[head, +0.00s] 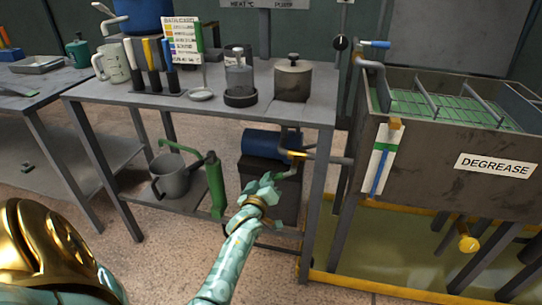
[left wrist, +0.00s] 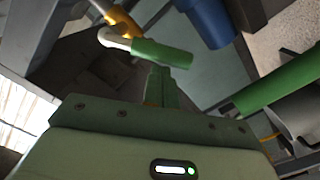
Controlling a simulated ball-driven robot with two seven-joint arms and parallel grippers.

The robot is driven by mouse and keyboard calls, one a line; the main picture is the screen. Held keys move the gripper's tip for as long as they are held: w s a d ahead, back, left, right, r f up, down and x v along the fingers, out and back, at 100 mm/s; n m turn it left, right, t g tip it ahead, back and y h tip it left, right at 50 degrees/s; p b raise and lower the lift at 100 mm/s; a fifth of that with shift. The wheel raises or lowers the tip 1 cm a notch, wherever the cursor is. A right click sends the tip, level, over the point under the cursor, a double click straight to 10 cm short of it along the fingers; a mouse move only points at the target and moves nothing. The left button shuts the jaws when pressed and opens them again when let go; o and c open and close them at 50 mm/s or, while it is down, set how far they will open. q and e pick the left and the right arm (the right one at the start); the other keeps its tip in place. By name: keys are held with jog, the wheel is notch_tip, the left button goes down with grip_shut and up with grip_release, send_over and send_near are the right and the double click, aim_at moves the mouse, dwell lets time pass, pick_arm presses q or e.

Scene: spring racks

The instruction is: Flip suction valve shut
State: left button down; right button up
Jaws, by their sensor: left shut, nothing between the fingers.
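The suction valve is a small brass body (head: 295,154) on the grey pipe beside the blue pump, under the bench. Its green-sleeved lever (head: 288,174) is just beyond my left gripper (head: 264,187), which partly covers that area. In the left wrist view the brass body (left wrist: 118,19) and the green lever (left wrist: 162,53) show close up, with a pale metal stem between them. The fingers of my left gripper (left wrist: 160,74) are shut and empty, their tips close to the lever. I cannot tell whether they touch it. My right gripper is not in view.
The bench leg (head: 318,200) and the degrease tank (head: 440,150) are to the right. The bench top (head: 225,105) is overhead.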

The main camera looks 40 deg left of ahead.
pick_arm(q)
jog(key=w+d+f+n+p, duration=0.1)
jog(key=d+f+n, duration=0.3)
jog(key=n, duration=0.7)
jog(key=shift+w+f+t, duration=0.3)
jog(key=shift+w+f, duration=0.25)
jog(key=shift+w, duration=0.15)
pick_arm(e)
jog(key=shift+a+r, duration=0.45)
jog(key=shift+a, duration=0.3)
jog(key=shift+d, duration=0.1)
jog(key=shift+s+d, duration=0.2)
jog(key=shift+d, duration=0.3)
